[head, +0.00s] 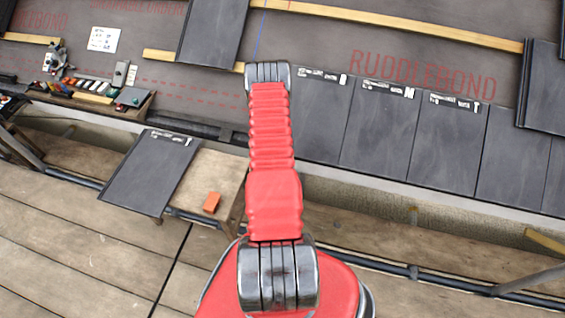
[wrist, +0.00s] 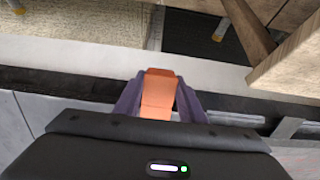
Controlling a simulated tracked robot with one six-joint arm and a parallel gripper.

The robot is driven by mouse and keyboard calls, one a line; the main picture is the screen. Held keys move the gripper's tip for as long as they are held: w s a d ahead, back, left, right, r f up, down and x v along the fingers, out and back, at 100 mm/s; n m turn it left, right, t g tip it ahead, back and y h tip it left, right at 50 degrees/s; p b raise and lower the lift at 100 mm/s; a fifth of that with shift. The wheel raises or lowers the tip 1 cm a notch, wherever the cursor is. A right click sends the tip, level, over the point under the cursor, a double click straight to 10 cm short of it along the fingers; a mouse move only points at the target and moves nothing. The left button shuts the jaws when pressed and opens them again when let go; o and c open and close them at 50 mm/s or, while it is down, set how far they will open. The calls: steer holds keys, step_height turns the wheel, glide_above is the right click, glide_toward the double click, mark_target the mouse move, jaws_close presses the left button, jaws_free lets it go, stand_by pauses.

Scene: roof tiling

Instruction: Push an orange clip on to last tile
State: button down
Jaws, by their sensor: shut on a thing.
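In the wrist view, my gripper (wrist: 158,103) has its two purple fingers shut on an orange clip (wrist: 158,92), which points away over the roof's lower edge. I cannot tell whether the clip touches a tile. In the head view, my red arm hides the gripper and the held clip. The leftmost tile of the laid row (head: 315,115) lies just right of my arm, partly behind it. A second orange piece (head: 211,202) lies on the wooden bench. A loose dark tile (head: 150,172) rests tilted at that bench's left side.
More labelled tiles (head: 378,130) run to the right. A tray of small tools and coloured parts (head: 95,92) stands at the left. Wooden battens (head: 400,22) cross the printed grey underlay. In the wrist view, a pale edge strip (wrist: 90,62) and a wooden beam (wrist: 290,70) lie ahead.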

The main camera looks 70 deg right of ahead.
steer(key=shift+w+d+r, duration=0.1)
steer(key=shift+d+r, duration=0.15)
steer(key=shift+d, duration=0.05)
stand_by(0.4)
steer(key=c, duration=1.1)
jaws_free()
steer(key=shift+a+f, duration=0.1)
steer(key=shift+v, duration=3.5)
